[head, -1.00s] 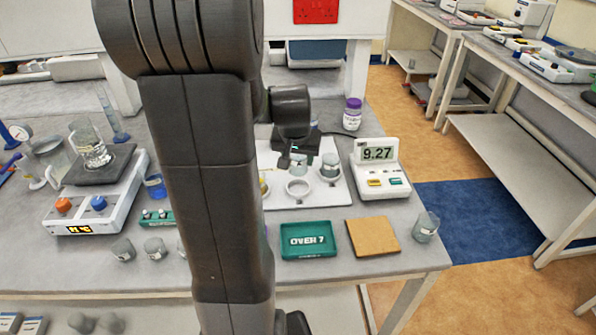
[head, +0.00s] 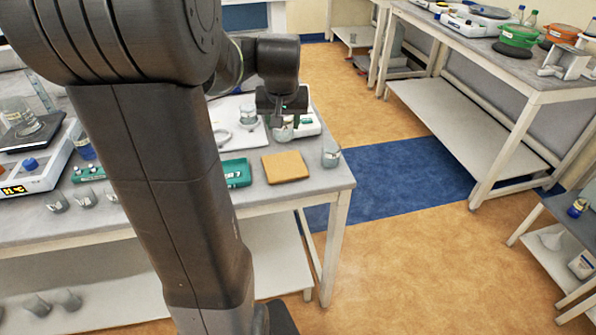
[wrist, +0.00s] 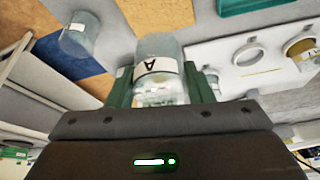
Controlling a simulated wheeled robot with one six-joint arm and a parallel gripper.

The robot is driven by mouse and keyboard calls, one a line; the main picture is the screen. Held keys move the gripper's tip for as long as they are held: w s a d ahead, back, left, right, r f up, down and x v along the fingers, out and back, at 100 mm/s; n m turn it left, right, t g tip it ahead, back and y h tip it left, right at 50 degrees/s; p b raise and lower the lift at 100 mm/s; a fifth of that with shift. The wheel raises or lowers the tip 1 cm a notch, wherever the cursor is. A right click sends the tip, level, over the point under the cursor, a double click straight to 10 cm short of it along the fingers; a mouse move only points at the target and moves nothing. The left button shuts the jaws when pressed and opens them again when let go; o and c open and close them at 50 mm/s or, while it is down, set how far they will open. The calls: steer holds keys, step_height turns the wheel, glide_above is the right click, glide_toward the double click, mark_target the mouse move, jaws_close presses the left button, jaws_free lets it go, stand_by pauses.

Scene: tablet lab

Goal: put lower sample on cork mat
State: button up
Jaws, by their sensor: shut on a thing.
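My gripper (head: 283,122) is shut on a small clear sample jar (wrist: 158,48) with a white label that reads "A". The jar shows between the two green fingers (wrist: 161,85) in the wrist view, and is partly hidden by the gripper in the head view. The jar is held above the bench, behind the cork mat in the head view. The brown square cork mat (head: 285,167) lies flat and bare near the bench's right end. It also shows at the top of the wrist view (wrist: 155,14), apart from the jar.
A glass beaker (head: 331,155) stands just right of the mat, near the bench edge. A green tray (head: 237,171) lies to its left. A white board with ring holders (wrist: 225,75) is behind; another jar (head: 248,114) stands there. Floor lies beyond the bench's right edge.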

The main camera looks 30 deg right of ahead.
mark_target(283, 137)
step_height(283, 137, down, 5)
steer(key=shift+w+r, duration=0.1)
steer(key=shift+w, duration=0.05)
steer(key=shift+f, duration=2.2)
steer(key=shift+f, duration=0.2)
steer(key=o, duration=1)
steer(key=shift+r, duration=0.45)
steer(key=v, duration=1.1)
steer(key=shift+a+r, duration=0.1)
steer(key=shift+r, duration=0.15)
